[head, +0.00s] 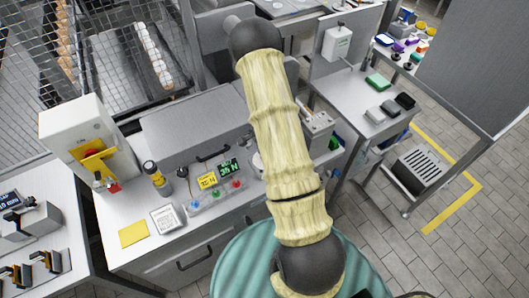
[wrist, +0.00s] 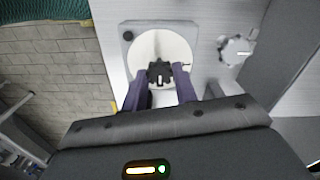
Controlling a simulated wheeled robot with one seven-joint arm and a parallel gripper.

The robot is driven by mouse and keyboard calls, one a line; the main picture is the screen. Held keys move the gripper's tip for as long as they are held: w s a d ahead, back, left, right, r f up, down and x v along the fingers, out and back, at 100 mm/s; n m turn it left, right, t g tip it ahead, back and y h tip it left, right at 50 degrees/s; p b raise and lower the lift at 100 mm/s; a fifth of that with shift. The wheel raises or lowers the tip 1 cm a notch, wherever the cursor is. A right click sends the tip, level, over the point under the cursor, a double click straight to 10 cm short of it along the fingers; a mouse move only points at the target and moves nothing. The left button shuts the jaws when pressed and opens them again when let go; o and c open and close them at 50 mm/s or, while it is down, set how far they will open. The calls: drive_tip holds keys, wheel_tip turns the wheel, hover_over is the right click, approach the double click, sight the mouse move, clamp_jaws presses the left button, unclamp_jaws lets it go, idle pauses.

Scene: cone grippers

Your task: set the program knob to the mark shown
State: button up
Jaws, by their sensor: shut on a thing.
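The program knob (wrist: 160,71) is a black, lobed knob on a round white dial (wrist: 147,45), set in a grey square plate, in the wrist view. A white pointer line on the knob points down in the picture, toward my palm. My gripper (wrist: 159,77) has its two purple fingers on either side of the knob, shut on it. A small dark tick shows at the dial's right edge by the right fingertip. The fingers hide the lower part of the dial. In the head view my arm covers the knob and gripper.
A second, pale knob (wrist: 235,50) stands right of the dial.

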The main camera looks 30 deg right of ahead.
drive_tip(key=shift+a+m, duration=0.1)
drive_tip(key=shift+m, duration=0.3)
drive_tip(key=o, duration=1)
drive_tip(key=shift+c, duration=0.2)
drive_tip(key=shift+r, duration=0.1)
wheel_tip(320, 180, up, 17)
drive_tip(key=b, duration=0.2)
drive_tip(key=shift+r, duration=0.15)
